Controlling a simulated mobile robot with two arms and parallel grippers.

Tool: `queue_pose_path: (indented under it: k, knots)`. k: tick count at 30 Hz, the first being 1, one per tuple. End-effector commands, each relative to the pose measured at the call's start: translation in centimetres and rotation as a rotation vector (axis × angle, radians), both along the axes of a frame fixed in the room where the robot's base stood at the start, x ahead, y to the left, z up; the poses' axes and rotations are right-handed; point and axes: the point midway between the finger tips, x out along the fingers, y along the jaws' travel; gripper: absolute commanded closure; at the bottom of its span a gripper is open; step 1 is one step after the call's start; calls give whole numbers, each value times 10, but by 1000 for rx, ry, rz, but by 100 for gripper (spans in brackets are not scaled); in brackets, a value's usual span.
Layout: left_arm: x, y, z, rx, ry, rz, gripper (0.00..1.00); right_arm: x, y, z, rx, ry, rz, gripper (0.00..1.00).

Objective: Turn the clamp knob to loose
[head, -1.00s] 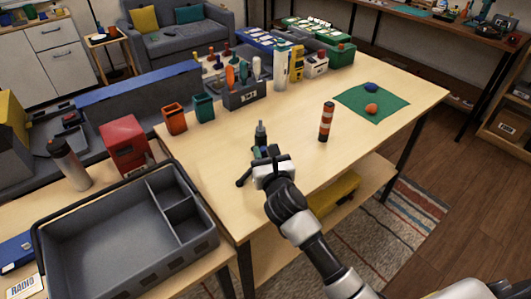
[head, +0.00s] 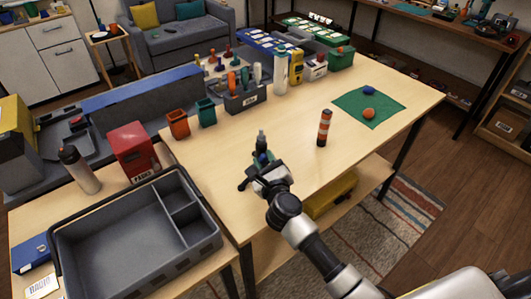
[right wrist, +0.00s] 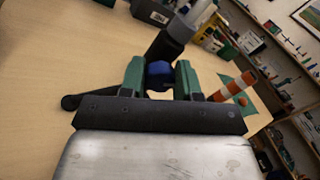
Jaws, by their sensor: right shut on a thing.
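The clamp stands on the near left part of the wooden table, with a dark upright post (head: 261,139) topped in grey. The post also shows in the right wrist view (right wrist: 172,40). A small blue knob (right wrist: 159,71) is on the near side of the post. My right gripper (head: 262,161) is at the clamp. In the right wrist view its two green fingers (right wrist: 159,77) are shut on the blue knob, one on each side. A black bar (right wrist: 88,100) sticks out to the left. Whether the knob is tight or loose I cannot tell. My left gripper is not in view.
A grey divided tray (head: 110,238) is at the left. The table between clamp and green mat (head: 387,113) is mostly clear.

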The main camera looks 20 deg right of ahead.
Motion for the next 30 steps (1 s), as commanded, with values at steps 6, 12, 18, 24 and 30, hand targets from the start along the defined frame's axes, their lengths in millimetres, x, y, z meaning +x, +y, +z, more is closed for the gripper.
queue_pose_path:
  k: [6, 12, 18, 24, 30]
  knots:
    - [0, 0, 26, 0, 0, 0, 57, 0, 1, 4, -206, 11, 0, 92]
    - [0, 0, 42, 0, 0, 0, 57, 0, 2, 2, -396, 19, 0, 92]
    - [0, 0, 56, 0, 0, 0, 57, 0, 2, 1, -584, 27, 1, 92]
    - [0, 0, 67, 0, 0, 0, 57, 0, 3, 0, -764, 34, 1, 92]
    - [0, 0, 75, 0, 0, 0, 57, 0, 2, -2, -914, 41, 0, 92]
